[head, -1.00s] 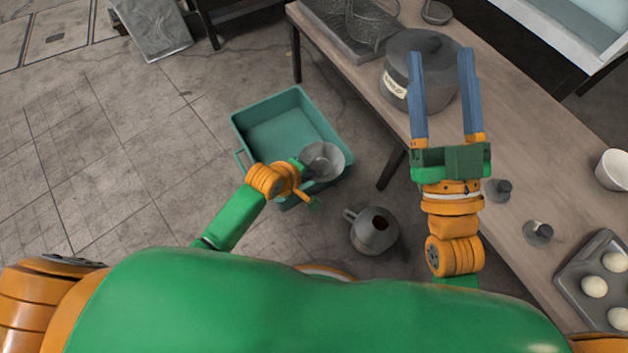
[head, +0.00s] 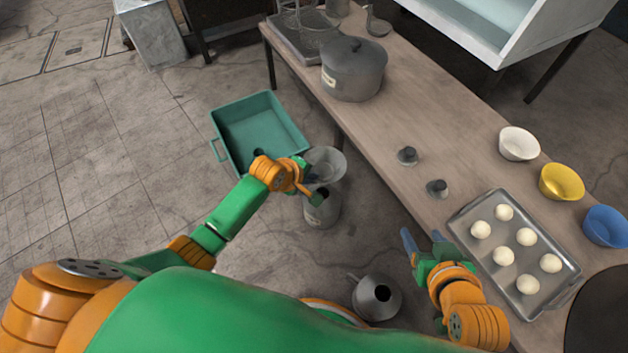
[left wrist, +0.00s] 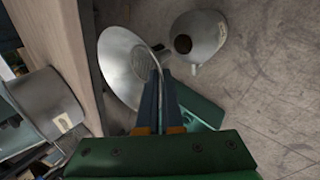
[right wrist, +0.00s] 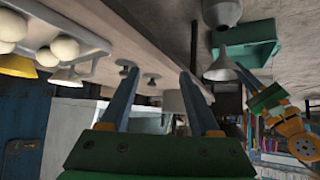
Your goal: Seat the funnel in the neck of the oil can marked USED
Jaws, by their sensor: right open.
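The grey metal funnel (head: 326,163) is in my left gripper (head: 302,174), above the floor beside the table. In the left wrist view the gripper's fingers (left wrist: 158,82) are shut on the funnel's rim, its wide mouth (left wrist: 120,62) at their left. A second grey can (head: 374,303) with a dark round opening stands nearer my body. I cannot read a USED mark on either. My right gripper (head: 422,236) is open and empty by the table's near edge; its spread fingers also show in the right wrist view (right wrist: 160,85).
A teal tray (head: 233,160) lies on the floor behind the funnel. The table (head: 445,105) on the right carries a lidded pot (head: 352,75), two small dark knobs, a baking tray (head: 533,310) of white balls and several bowls. The floor at left is clear.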

